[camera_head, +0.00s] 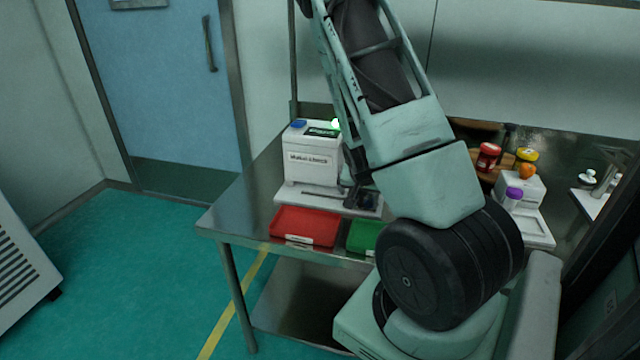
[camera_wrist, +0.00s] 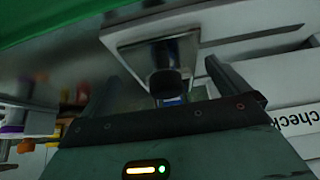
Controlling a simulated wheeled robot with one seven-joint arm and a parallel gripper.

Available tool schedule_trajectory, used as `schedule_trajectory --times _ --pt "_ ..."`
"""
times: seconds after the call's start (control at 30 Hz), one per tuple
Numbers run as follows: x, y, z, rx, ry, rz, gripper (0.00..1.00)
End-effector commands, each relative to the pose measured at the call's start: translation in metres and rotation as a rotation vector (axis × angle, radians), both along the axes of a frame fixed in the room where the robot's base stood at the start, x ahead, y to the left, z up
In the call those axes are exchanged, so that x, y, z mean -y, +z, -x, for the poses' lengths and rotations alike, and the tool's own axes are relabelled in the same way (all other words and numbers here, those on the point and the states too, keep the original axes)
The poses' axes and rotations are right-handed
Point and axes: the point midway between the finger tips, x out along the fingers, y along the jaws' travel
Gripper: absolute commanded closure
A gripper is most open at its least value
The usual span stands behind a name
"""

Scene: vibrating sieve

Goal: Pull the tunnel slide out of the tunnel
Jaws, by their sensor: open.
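In the wrist view, my gripper (camera_wrist: 163,72) is open, with one finger on each side of a dark round knob (camera_wrist: 165,84). The knob is on the end of a shiny metal piece (camera_wrist: 172,52), which looks like the tunnel slide. That piece sits at a pale block's opening (camera_wrist: 125,34), which looks like the tunnel. I see gaps beside the knob and cannot tell whether a finger touches it. In the head view, my arm hides most of this area; the white labelled machine (camera_head: 312,158) stands on the table behind it.
A red tray (camera_head: 305,226) and a partly hidden green tray (camera_head: 364,236) lie at the front of the metal table (camera_head: 240,205). A small white device (camera_head: 520,187) and coloured-lid jars (camera_head: 488,157) stand at the right. The table's left end is clear.

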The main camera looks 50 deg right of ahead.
Motion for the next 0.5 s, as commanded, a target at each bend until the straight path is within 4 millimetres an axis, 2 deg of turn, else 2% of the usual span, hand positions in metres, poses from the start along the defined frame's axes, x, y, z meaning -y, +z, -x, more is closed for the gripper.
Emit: schedule_trajectory --times 0.17,0.5 --pt "-0.001 0.002 0.000 0.000 0.000 0.000 0.00" --pt "-0.015 0.031 0.006 0.000 0.001 0.000 0.00"
